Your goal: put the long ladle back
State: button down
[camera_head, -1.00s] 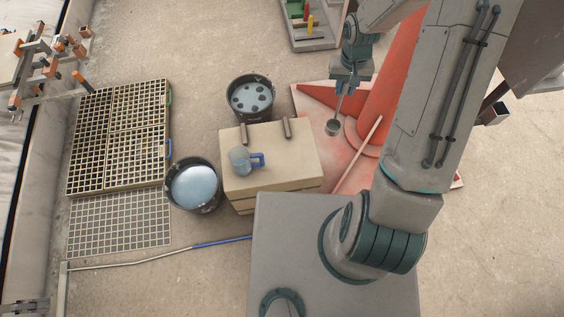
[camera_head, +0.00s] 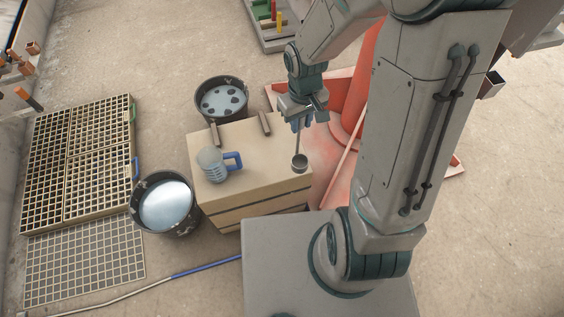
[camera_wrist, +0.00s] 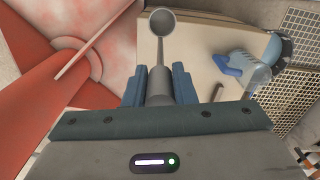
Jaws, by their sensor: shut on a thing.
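My gripper (camera_head: 301,117) is shut on the handle of the long ladle. In the head view the ladle (camera_head: 299,161) hangs down from the gripper, its round cup over the right end of the wooden box. In the wrist view the ladle (camera_wrist: 162,22) sticks out between the two blue fingers of my gripper (camera_wrist: 158,85), its cup beyond their tips. I cannot tell whether the cup touches the box top. The fingers cover the upper handle.
The box (camera_head: 250,185) bears a clear jug with a blue handle (camera_head: 213,164) and two short dark bars (camera_head: 265,123). A bucket of pale liquid (camera_head: 165,205) and a bucket with dark spots (camera_head: 222,100) stand beside it. Grid racks (camera_head: 80,160) lie left; an orange cone (camera_head: 362,90) stands right.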

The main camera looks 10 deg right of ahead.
jog(key=shift+s+f, duration=0.2)
jog(key=shift+f, duration=0.2)
jog(key=shift+a+f, duration=0.1)
jog(key=shift+a, duration=0.05)
jog(key=w+a+f+b, duration=0.1)
jog(key=w+a+f, duration=0.3)
jog(key=w+f, duration=0.6)
jog(key=shift+w+f+b, duration=0.35)
jog(key=shift+f, duration=0.1)
jog(key=shift+f, duration=0.15)
jog(key=c, duration=1.2)
grip_release()
jog(key=shift+r, duration=0.2)
